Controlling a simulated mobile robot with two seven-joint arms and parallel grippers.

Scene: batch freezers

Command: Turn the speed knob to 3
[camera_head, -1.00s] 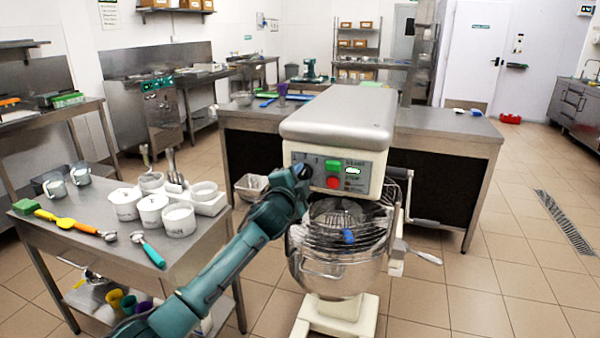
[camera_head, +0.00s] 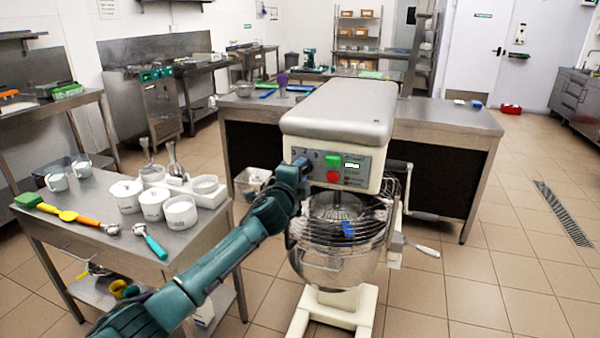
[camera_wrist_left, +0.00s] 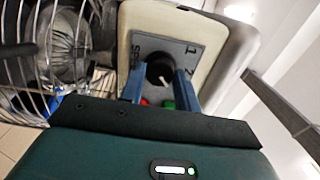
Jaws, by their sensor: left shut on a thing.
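The mixer (camera_head: 340,115) is cream with a grey control panel (camera_head: 357,165) carrying a green button, a red button and a small lit display. My left gripper (camera_head: 303,164) is at the left end of that panel and hides the speed knob there. In the left wrist view the black speed knob (camera_wrist_left: 158,72) sits between the two blue fingers of my left gripper (camera_wrist_left: 160,86), which are shut on it. The printed digits 1 and 2 show beside the knob. A pale mark shows on the knob, but I cannot tell which number it points to. My right gripper is out of view.
The wire guard (camera_head: 345,215) and steel bowl (camera_head: 335,265) are below the panel. A side table (camera_head: 90,215) with white tubs and scoops stands at the left. A long steel counter (camera_head: 450,122) is behind the mixer. Floor is free at the right.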

